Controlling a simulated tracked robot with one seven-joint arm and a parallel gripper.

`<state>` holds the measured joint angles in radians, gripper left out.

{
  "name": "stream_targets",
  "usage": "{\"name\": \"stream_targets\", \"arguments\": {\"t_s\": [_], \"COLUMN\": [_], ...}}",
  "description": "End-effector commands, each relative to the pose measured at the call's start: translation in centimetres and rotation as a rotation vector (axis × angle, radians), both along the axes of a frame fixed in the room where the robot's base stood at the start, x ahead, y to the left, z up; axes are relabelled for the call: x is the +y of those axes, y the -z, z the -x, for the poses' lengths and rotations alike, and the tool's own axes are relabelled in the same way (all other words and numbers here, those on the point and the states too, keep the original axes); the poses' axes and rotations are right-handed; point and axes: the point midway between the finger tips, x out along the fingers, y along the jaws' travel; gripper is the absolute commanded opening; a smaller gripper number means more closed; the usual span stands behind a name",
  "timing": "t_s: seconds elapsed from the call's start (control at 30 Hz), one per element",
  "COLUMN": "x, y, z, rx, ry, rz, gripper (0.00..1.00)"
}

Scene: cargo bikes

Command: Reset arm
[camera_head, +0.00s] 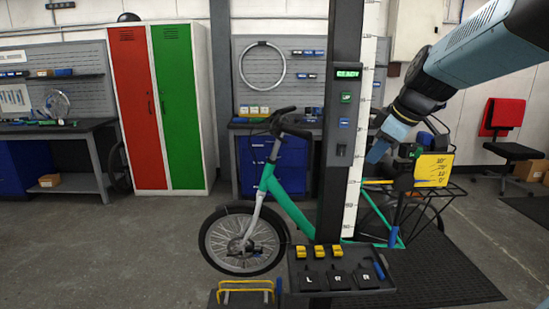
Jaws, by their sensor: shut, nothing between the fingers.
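My arm (480,52) reaches in from the upper right corner and slopes down to the left. My gripper (376,156) is at its lower end, pointing down, shut and empty. It hangs just right of the white measuring scale (352,190) on the dark post, in front of the bike's rear part. The green bike (285,205) stands behind the post, which hides its middle.
A dark tray (345,291) with yellow clips and pads marked with letters is at the front of the post. A yellow rail (246,284) is left of it. Red and green lockers (155,110) stand behind. The floor (110,250) at left is clear.

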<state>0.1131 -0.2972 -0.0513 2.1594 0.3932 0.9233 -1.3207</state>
Motion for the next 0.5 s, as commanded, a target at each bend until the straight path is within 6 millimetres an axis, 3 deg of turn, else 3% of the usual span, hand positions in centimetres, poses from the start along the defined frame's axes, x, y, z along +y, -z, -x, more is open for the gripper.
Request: {"name": "stream_targets", "arguments": {"t_s": [0.1,0.5], "x": [0.7,1.2], "y": [0.2,2.7], "z": [3.6,13.7], "rx": [0.033,0.085], "ry": [0.142,0.655], "rz": [-0.023,-0.121], "gripper": [0.0,0.0]}}
